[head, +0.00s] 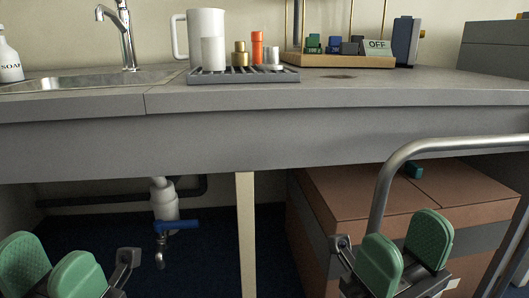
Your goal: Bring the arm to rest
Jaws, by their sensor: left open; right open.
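My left gripper (50,272) is at the lower left of the head view, with its two green finger pads apart and nothing between them. My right gripper (405,255) is at the lower right, with its green pads apart and nothing seen between them. Both grippers show in front of the space under the grey bench (250,135), below its front edge. Most of both arms is outside the view.
A curved metal rail (400,157) rises beside my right gripper. Behind it stands a brown box (345,195). A blue-handled tap (175,226) hangs under the sink (90,80). A rack (243,75) on the bench carries a white jug (206,27) and fittings.

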